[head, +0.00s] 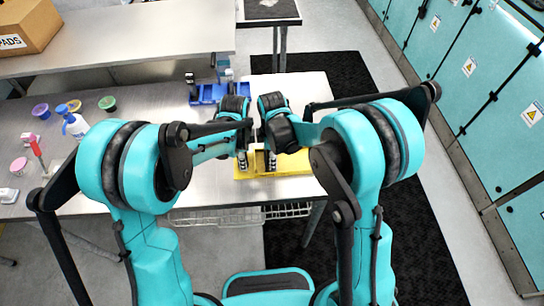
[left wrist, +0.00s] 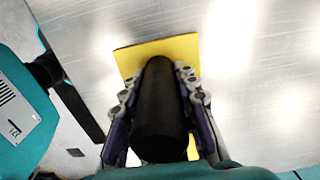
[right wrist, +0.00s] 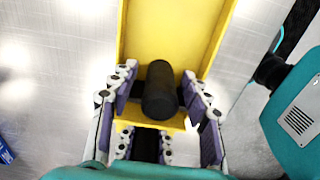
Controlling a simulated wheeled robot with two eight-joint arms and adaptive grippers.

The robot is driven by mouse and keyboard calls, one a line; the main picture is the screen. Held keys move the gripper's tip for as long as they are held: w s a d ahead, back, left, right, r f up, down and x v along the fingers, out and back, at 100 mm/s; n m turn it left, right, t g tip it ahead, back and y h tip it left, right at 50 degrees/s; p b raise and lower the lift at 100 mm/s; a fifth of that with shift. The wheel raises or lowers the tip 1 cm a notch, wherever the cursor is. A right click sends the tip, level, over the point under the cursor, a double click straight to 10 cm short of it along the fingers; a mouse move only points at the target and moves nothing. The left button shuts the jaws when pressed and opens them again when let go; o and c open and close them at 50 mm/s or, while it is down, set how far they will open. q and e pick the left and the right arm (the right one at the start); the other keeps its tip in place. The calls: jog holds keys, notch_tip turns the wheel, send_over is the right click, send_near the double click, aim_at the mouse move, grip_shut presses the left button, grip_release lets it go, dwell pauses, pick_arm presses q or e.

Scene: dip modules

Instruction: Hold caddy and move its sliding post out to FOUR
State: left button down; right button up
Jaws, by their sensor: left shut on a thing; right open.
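The yellow caddy (head: 300,167) lies on the metal table, under both grippers. My left gripper (head: 243,161) is shut on a black upright post (left wrist: 160,115), with the caddy's yellow base (left wrist: 186,46) below it. My right gripper (head: 270,160) is open over the caddy. In the right wrist view, a second black post (right wrist: 160,92) stands between its spread fingers, with gaps at the sides. The caddy's long yellow channel (right wrist: 175,30) runs away from this post. I cannot read any FOUR mark.
A blue tray with small items (head: 207,93) sits behind the caddy. Colored cups (head: 107,102), a spray bottle (head: 74,124) and a red-handled tool (head: 38,150) are on the left. A cardboard box (head: 28,28) is on the back bench. The table right of the caddy is narrow.

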aim_at(294, 161)
grip_shut()
jog(key=d, duration=0.8)
grip_release()
jog(key=shift+a+r, duration=0.1)
notch_tip(294, 161, up, 12)
dwell(0.4)
